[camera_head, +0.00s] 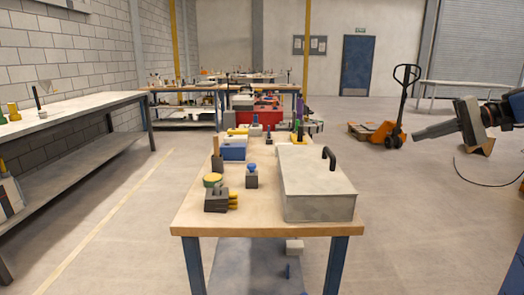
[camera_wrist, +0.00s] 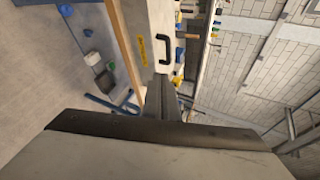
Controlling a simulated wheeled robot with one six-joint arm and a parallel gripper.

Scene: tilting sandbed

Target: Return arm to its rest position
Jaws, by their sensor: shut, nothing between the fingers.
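My gripper (camera_head: 433,129) is in the air at the right side of the head view, beyond the right edge of the workbench. Its fingers are shut, point left and hold nothing. In the wrist view, the shut fingers (camera_wrist: 162,98) show in the middle, above the large grey gripper body. The grey sandbed box (camera_head: 318,208) rests on the right part of the wooden bench (camera_head: 200,222), with a black handle (camera_head: 329,157) on top. In the wrist view the black handle (camera_wrist: 163,50) appears just past the fingertips. My gripper is apart from the box.
Small tools and a blue box (camera_head: 233,149) stand on the bench's left and far parts. A long side table (camera_head: 70,113) runs along the left wall. An orange pallet jack (camera_head: 385,132) stands behind my arm. Open floor lies on both sides of the bench.

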